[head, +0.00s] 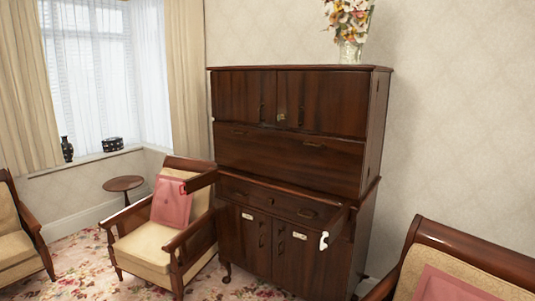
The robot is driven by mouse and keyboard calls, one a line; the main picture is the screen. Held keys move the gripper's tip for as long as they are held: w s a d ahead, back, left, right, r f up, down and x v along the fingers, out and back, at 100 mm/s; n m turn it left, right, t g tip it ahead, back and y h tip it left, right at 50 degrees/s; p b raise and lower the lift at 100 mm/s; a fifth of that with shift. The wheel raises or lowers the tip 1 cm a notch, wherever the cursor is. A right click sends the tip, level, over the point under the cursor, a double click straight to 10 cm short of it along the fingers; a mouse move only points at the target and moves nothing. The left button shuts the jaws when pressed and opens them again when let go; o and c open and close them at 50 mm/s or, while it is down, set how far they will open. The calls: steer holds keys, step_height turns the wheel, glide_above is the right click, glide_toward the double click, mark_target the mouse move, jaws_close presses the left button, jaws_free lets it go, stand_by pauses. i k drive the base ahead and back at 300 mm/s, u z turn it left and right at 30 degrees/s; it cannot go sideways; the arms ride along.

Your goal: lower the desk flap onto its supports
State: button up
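The desk flap (285,148) is a wide dark wooden panel across the middle of a tall cabinet. It stands upright, flush with the cabinet front, with two small metal handles near its upper edge. Below it, a dark support arm (202,181) juts forward at the left, in front of an armchair. A second support arm (337,222) juts forward at the right. A small white piece (323,240) shows at its front end; I cannot tell what it is. My gripper is not in view.
The cabinet (377,130) has closed upper doors, a drawer and closed lower doors. A flower vase (350,50) stands on top. An armchair (150,245) with a pink cushion stands close at the left. Another armchair (475,250) is at the front right. Some patterned carpet shows in front.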

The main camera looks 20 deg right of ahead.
mark_target(333, 165)
steer(key=u, duration=0.4)
steer(key=i, duration=1.15)
steer(key=u, duration=0.05)
